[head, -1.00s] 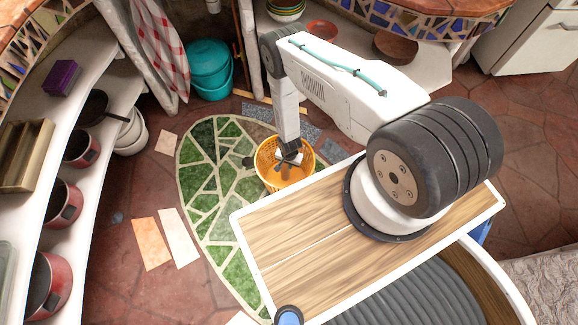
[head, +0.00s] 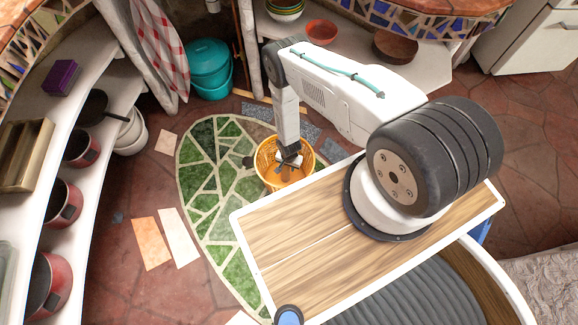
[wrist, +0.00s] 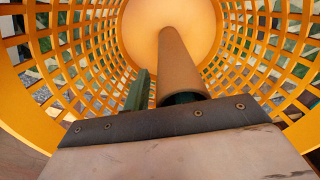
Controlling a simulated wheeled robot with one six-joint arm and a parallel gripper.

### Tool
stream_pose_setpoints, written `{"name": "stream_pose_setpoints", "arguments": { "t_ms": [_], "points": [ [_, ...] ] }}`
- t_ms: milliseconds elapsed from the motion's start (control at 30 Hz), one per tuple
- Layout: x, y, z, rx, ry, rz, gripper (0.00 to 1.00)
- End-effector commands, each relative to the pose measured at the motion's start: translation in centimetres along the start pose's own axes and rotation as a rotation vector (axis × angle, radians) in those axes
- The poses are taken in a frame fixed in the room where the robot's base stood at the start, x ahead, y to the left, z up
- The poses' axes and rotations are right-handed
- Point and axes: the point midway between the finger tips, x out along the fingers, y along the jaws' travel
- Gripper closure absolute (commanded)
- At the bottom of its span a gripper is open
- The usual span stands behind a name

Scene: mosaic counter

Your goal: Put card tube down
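The card tube (wrist: 178,62) is a brown cylinder in the wrist view. It runs from close to my gripper towards the floor of the orange lattice basket (wrist: 45,125). My gripper (wrist: 160,92) reaches down into the basket, with its green fingers apart. A gap shows between the left finger and the tube. The right finger is mostly hidden by the tube's near end, so I cannot tell if they touch. In the head view the basket (head: 268,178) stands on the green mosaic floor, with my gripper (head: 289,160) inside it; the tube is hard to make out there.
A teal bucket (head: 209,70) stands behind the basket. Curved white shelves with red pots (head: 64,203) are at the left. Bowls (head: 321,32) sit on a shelf at the back. Loose tiles (head: 151,244) lie on the floor, left of the mosaic.

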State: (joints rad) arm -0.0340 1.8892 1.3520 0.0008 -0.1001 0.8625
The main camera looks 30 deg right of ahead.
Motion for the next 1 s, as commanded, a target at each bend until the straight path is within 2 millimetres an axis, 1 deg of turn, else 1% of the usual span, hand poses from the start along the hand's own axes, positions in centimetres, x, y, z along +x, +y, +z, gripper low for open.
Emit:
{"name": "stream_pose_setpoints", "arguments": {
  "t_ms": [267, 367, 467, 800, 900, 1000],
  "points": [
    [-0.1, 0.0, 0.0, 0.0, 0.0, 0.0, 0.75],
    [-0.6, 0.0, 0.0, 0.0, 0.0, 0.0, 0.75],
    [-1.9, -0.1, -0.1, 0.0, 0.0, 0.0, 0.75],
    [-9.3, -0.1, -0.1, 0.0, 0.001, -0.001, 0.75],
    [-11.0, -0.1, -0.1, 0.0, 0.0, 0.0, 0.75],
    [-12.2, 0.0, 0.0, 0.0, 0.0, 0.0, 0.75]
  ]
}}
